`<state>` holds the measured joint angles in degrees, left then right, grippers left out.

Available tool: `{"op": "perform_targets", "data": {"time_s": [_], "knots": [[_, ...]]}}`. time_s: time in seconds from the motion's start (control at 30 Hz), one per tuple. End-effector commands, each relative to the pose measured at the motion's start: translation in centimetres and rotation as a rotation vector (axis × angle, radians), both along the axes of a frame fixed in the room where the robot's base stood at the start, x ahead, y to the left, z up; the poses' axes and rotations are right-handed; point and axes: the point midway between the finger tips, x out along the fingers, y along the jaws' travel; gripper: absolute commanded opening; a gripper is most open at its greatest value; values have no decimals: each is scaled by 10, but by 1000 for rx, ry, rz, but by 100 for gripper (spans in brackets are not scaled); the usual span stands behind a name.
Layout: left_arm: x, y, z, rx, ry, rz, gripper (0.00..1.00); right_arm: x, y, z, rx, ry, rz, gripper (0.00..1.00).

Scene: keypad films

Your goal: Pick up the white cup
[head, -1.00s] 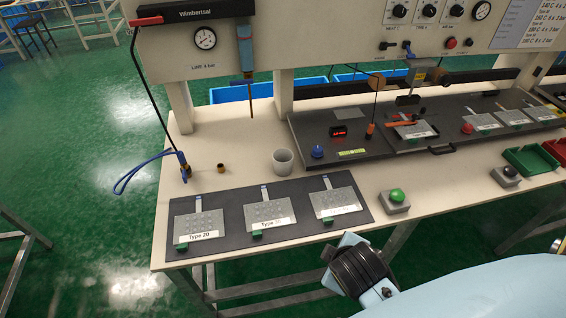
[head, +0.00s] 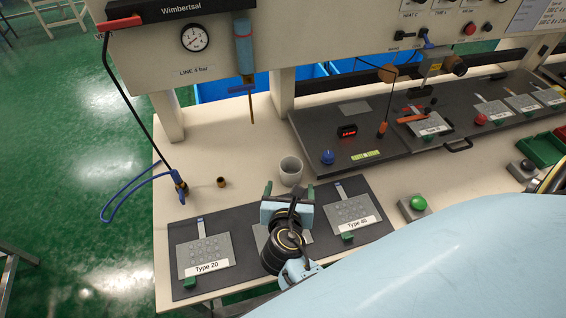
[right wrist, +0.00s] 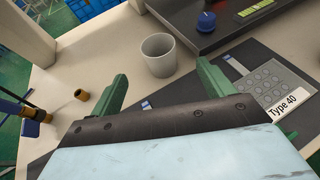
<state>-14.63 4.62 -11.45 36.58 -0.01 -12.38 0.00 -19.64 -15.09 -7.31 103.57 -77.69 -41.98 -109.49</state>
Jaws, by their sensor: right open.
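The white cup (head: 291,172) looks light grey and stands upright on the bench, just behind the dark mat. It also shows in the right wrist view (right wrist: 159,56), open side up, beyond the fingers. My right gripper (head: 288,187) is over the mat's middle, in front of the cup and apart from it. In the right wrist view its two green fingers (right wrist: 160,85) are spread wide with nothing between them, and the cup lies ahead of the gap. My left gripper is not in view.
The dark mat (head: 321,240) carries keypad films, the middle one mostly hidden by my right gripper. A small brown cylinder (head: 221,182) and a blue-hosed tool (head: 180,184) stand left of the cup. A dark panel with a blue knob (head: 327,157) lies right of it. A screwdriver-like tool (head: 244,55) hangs above.

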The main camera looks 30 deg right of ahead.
Motion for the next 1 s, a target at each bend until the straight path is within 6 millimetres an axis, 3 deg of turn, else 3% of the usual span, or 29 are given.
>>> {"op": "perform_targets", "data": {"time_s": [0.2,0.3,0.43,0.7,1.0], "knots": [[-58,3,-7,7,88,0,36,33,-24,-15,-1,-3,-1,81],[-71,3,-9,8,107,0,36,45,-32,-22,-1,-2,-1,81],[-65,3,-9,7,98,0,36,53,-38,-27,1,-2,-2,81],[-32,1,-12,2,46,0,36,79,-49,-38,2,-3,-2,81],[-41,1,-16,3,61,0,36,97,-62,-48,2,-1,-2,81]]}}
